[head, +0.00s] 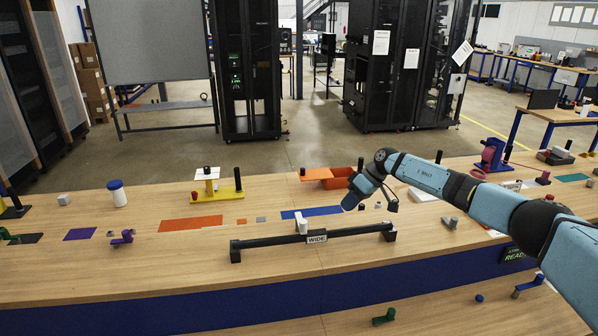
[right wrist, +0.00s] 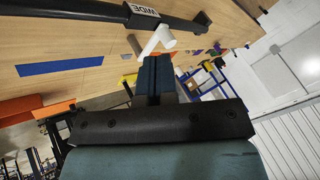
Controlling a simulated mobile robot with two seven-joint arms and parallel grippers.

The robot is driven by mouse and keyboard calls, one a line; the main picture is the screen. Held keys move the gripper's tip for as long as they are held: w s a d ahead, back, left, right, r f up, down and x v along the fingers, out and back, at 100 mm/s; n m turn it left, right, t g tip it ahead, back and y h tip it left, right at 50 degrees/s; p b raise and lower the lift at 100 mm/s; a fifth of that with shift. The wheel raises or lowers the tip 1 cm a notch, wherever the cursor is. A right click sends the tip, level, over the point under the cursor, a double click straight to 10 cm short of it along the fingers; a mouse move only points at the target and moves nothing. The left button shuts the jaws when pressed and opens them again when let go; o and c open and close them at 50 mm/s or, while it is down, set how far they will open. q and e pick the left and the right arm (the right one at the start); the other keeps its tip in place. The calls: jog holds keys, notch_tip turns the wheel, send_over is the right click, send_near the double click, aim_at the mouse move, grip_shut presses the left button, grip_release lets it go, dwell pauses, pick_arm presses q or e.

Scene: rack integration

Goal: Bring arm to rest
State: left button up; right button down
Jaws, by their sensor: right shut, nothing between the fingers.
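My right arm (head: 440,180) reaches in from the right over the table, with its elbow bent and its wrist low. My right gripper (head: 348,203) is above the table, behind the black bar. In the right wrist view its dark blue fingers (right wrist: 158,75) are together and empty. The black bar (head: 345,234) has a "WIDE" label and stands near the table's front edge. A white handle-like piece (head: 302,224) is at the label; it also shows just beyond my fingertips in the right wrist view (right wrist: 155,41), seemingly apart from them. My left arm is out of view.
The wooden table (head: 130,265) carries coloured mats, an orange bin (head: 340,177), a yellow stand (head: 224,192), a white jar (head: 117,193) with a blue lid and a purple-blue fixture (head: 493,155). Small parts lie near my forearm. Black racks (head: 375,75) stand behind. The front left tabletop is mostly clear.

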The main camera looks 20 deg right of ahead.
jog(key=s+a+f+n+t+y, duration=0.1)
jog(key=s+a+f+t+y, duration=0.15)
jog(key=s+a+f, duration=0.5)
jog(key=s+a+f+n+t+y, duration=0.15)
jog(key=s+a+y, duration=0.25)
jog(key=a, duration=0.7)
jog(key=s+a+f+n+t+y, duration=0.1)
jog(key=s+a+f+t+y, duration=0.15)
jog(key=s+a+f, duration=0.45)
jog(key=s+d+f+m+t+h, duration=0.1)
jog(key=s+d+f+m+h, duration=0.1)
jog(key=s, duration=0.7)
jog(key=s+d+f+m+t+h, duration=0.1)
jog(key=s+d+f+m+h, duration=0.2)
jog(key=s+d+h, duration=0.2)
jog(key=s+d+f+m+t+h, duration=0.1)
jog(key=s+d+f+m+h, duration=0.2)
jog(key=s, duration=1.1)
jog(key=h, duration=0.3)
jog(key=shift+d+f, duration=0.25)
jog(key=shift+f, duration=0.05)
